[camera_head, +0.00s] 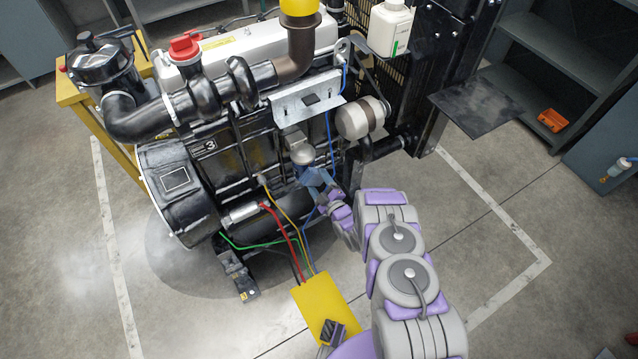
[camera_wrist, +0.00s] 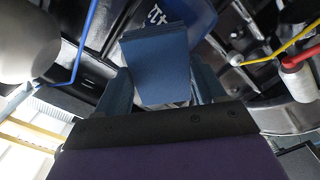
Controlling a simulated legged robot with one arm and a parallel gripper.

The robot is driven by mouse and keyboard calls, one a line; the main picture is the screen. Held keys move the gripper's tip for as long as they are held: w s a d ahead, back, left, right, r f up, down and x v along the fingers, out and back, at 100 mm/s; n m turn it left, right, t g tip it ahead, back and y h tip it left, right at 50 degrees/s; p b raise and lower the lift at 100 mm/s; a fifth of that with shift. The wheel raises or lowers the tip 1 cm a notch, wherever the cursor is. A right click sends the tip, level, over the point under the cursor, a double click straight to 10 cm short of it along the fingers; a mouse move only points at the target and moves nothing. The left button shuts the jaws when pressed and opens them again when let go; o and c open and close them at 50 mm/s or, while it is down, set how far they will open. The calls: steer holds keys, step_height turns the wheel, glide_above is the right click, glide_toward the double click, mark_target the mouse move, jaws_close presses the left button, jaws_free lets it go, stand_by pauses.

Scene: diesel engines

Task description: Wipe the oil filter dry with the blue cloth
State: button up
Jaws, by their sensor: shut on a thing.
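The blue cloth (camera_head: 316,177) is in my gripper (camera_head: 325,189), low at the front of the engine, right of its middle. In the wrist view, the cloth (camera_wrist: 158,66) is a flat blue piece held between the fingers. Just beyond it is a dark blue rounded surface with white marks (camera_wrist: 195,18), which looks like the oil filter; the cloth covers part of it. I cannot tell whether the cloth touches it. In the head view, my gripper and the cloth largely hide this spot.
The engine (camera_head: 235,120) surrounds the spot. A pale cylinder (camera_head: 360,118) is above and right of my gripper. A blue line (camera_wrist: 86,42), a yellow wire (camera_wrist: 283,52) and a red wire (camera_head: 275,222) run close by. A white bottle (camera_head: 389,28) stands above.

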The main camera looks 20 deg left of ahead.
steer(key=shift+a+f, duration=0.15)
steer(key=shift+a, duration=0.35)
steer(key=shift+w, duration=0.1)
steer(key=shift+w+d, duration=0.15)
steer(key=shift+w+a, duration=0.2)
steer(key=shift+a, duration=0.4)
steer(key=shift+w+b, duration=0.25)
steer(key=shift+b, duration=0.05)
steer(key=shift+w+a, duration=0.1)
steer(key=shift+a, duration=0.05)
steer(key=shift+c, duration=0.3)
